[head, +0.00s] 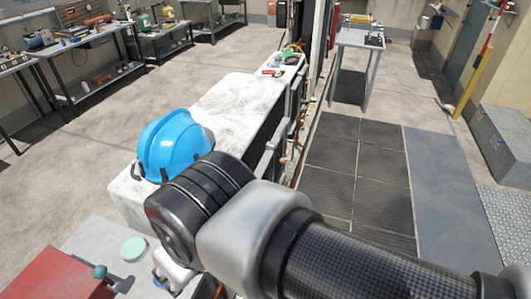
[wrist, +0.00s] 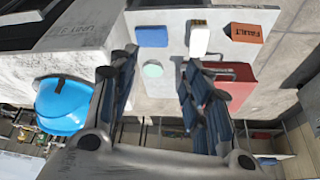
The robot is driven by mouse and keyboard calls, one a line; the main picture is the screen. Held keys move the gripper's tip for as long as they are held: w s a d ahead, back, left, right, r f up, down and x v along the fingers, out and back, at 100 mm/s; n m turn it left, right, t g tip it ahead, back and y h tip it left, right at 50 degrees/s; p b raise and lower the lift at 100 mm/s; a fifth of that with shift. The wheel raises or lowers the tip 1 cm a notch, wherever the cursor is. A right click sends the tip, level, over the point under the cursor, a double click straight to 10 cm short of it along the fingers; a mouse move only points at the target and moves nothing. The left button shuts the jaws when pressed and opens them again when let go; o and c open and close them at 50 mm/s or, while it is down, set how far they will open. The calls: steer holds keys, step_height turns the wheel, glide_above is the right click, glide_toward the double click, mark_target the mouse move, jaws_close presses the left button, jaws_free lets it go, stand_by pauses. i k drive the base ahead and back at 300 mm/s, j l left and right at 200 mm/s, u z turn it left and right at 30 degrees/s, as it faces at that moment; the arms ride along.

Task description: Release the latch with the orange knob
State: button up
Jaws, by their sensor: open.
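My gripper (wrist: 160,57) is open and empty in the wrist view, its two dark fingers apart over a pale grey panel (wrist: 178,18). A mint-green disc (wrist: 153,69) shows between the fingers; it also shows in the head view (head: 133,248). No latch with an orange knob can be made out for certain. In the head view, a small reddish-orange spot (head: 283,160) sits beside grey bars on the side of the white-topped unit (head: 235,98); I cannot tell whether it is a knob. My arm hides part of that side and the gripper's tips.
A blue hard hat (head: 172,145) rests on the white-topped unit. A red box (head: 55,275) and a teal ball knob (head: 100,271) are at lower left. The panel also bears a blue block (wrist: 153,36), a white piece (wrist: 199,40) and an orange FAULT tag (wrist: 243,32). Dark floor mats (head: 352,165) are clear.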

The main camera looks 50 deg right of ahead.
mark_target(272, 147)
steer(key=l+z, duration=0.1)
steer(key=z, duration=1.7)
steer(key=i+l, duration=1)
